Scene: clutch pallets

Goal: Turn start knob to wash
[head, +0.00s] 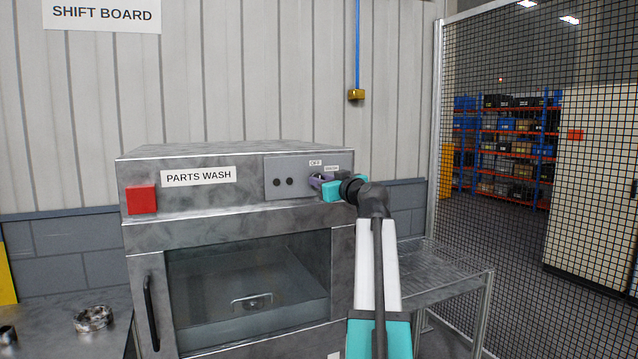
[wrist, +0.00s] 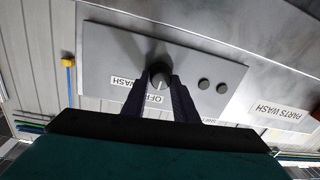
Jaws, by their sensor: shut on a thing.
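The start knob (wrist: 160,76) is a small dark round knob on the grey control panel (wrist: 105,52) of the parts washer. White labels OFF (wrist: 154,99) and WASH (wrist: 126,82) sit beside it, upside down in the wrist view. In the head view the OFF label (head: 315,162) and WASH label (head: 331,168) are just above my gripper (head: 317,180). My gripper is shut on the knob, with one dark finger on each side of it in the wrist view (wrist: 160,88). In the head view the knob is mostly hidden by the fingers. I cannot tell surely which label its mark faces.
Two dark round buttons (head: 283,182) are on the same panel, and a red square (head: 141,199) is at the washer's left. The glass door (head: 247,285) below is closed. A metal rack (head: 440,265) stands right, beside a mesh fence (head: 500,130).

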